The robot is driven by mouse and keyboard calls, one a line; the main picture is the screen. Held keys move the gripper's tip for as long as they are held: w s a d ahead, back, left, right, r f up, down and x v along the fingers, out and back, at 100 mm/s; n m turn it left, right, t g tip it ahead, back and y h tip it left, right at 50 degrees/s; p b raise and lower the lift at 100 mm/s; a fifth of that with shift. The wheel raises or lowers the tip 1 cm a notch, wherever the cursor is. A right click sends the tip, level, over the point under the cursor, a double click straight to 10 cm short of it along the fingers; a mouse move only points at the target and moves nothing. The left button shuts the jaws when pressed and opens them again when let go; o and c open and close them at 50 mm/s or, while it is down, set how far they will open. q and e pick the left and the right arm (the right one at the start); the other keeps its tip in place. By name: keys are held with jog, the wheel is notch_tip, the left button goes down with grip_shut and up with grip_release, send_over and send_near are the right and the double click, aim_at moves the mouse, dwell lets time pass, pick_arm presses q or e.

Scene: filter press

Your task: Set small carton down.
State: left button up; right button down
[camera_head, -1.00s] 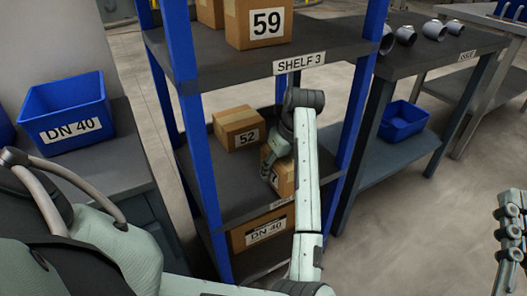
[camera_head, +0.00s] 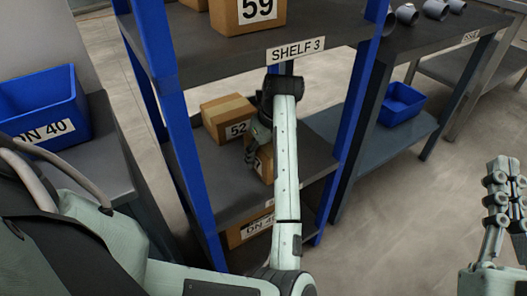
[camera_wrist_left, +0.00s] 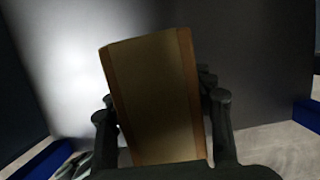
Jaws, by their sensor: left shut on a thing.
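The small carton (camera_head: 265,166) is brown and sits low over the middle shelf board, partly hidden behind my left arm. My left gripper (camera_head: 252,152) is shut on it, its fingers mostly hidden by the wrist in the head view. In the left wrist view the carton (camera_wrist_left: 155,95) stands between the two fingers (camera_wrist_left: 165,125), slightly tilted in the picture. Whether its underside touches the board (camera_head: 312,158) cannot be told. My right gripper (camera_head: 500,195) is at the right edge, away from the shelf; its finger gap is unclear.
A carton marked 52 (camera_head: 228,115) stands just behind and left of the held one. Blue posts (camera_head: 190,140) (camera_head: 358,105) flank the shelf, and the board marked SHELF 3 (camera_head: 325,40) is above. A DN 40 carton (camera_head: 245,232) is below. Bare board shows to the right.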

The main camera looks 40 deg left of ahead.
jog(key=shift+s+r, duration=0.1)
jog(key=shift+s, duration=0.05)
pick_arm(q)
jog(key=o, duration=1.5)
pick_arm(e)
jog(key=shift+r+y, duration=0.2)
jog(key=shift+y, duration=0.1)
